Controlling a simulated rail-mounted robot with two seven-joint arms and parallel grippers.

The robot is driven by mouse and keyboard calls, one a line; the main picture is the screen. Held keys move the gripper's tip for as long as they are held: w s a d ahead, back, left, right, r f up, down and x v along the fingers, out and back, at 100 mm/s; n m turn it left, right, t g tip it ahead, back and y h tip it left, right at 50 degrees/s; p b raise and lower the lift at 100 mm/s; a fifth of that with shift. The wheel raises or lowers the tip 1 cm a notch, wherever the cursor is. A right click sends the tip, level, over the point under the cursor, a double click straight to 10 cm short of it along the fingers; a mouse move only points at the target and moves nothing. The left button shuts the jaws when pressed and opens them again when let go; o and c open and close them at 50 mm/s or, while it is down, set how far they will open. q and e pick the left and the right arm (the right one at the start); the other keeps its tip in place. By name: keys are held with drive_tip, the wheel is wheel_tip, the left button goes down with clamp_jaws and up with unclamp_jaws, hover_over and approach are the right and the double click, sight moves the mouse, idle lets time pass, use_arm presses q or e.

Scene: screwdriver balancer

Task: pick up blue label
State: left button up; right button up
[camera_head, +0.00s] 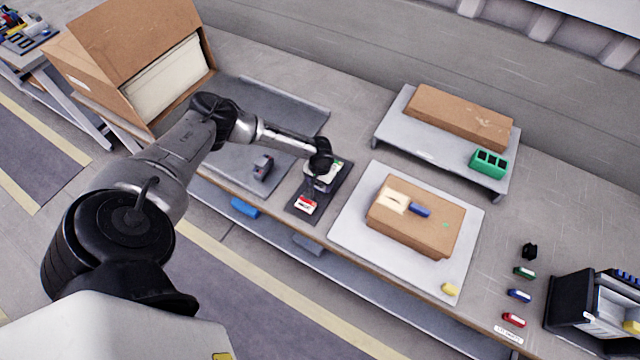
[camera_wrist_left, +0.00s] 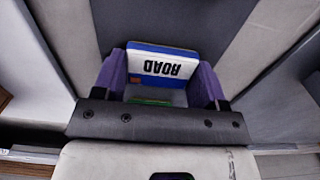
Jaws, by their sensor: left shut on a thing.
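My left gripper (camera_head: 323,174) is low over the dark tray (camera_head: 300,214) near the middle of the bench. In the left wrist view its purple fingers (camera_wrist_left: 160,80) are shut on a blue label (camera_wrist_left: 165,50), with a white face and upside-down black lettering reading "ROAD". A bit of green shows below it there. In the head view I cannot clearly make out the held label under the gripper. A red and white label (camera_head: 306,203) lies at the tray's near end. My right gripper is not in view.
A cardboard box (camera_head: 412,232) with a cream piece (camera_head: 393,200) and a blue piece (camera_head: 420,210) on top sits to the right on a white board (camera_head: 350,232). A raised shelf (camera_head: 395,135) holds a green bin (camera_head: 488,163). A grey part (camera_head: 263,167) lies left of the tray.

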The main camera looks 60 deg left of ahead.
use_arm(q)
drive_tip(key=c, duration=0.4)
